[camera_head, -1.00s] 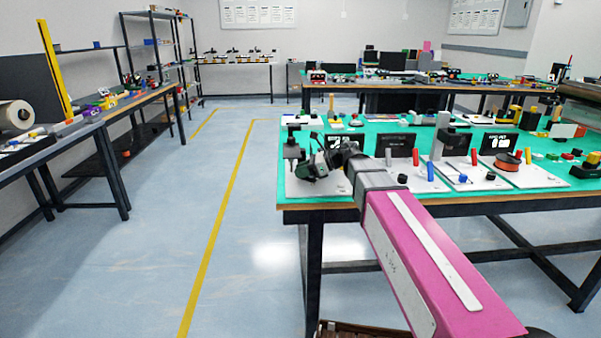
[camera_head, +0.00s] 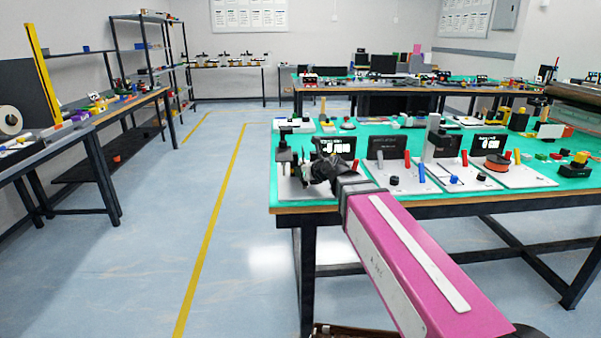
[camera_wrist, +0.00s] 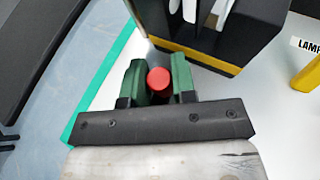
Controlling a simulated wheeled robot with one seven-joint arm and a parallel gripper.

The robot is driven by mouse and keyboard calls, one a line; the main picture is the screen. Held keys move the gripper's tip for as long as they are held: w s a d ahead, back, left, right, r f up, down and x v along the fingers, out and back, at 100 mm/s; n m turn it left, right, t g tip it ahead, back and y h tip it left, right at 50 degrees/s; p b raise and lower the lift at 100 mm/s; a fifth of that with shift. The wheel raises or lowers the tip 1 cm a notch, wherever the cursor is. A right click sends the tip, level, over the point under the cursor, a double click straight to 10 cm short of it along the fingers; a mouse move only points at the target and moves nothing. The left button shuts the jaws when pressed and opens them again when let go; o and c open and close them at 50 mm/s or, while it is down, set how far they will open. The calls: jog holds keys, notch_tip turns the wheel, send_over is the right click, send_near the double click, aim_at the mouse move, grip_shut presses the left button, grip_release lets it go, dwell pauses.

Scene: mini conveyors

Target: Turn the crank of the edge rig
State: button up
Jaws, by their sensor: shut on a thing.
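The edge rig is a white board (camera_head: 292,188) at the front left corner of the green-topped bench, with a dark upright post (camera_head: 284,157) and a black display (camera_head: 333,147) showing white marks. In the wrist view, a round red crank knob (camera_wrist: 158,79) sits between the two green fingers of my gripper (camera_wrist: 160,76), which is shut on it. A dark block with a yellow base edge (camera_wrist: 205,58) stands just beyond the fingers. In the head view, my gripper (camera_head: 306,172) is low over the board, and my dark wrist hides part of the rig.
More white boards with small displays and coloured handles, such as one with a red ring (camera_head: 497,163), stand to the right along the bench (camera_head: 390,208). A yellow handle (camera_wrist: 308,72) beside a "LAMP" label lies right in the wrist view. The floor left of the bench is clear.

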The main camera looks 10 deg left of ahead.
jog(key=shift+d+m+t+h, duration=0.2)
jog(key=shift+m+t+h, duration=0.2)
jog(key=shift+m+t, duration=0.1)
jog(key=o, duration=0.9)
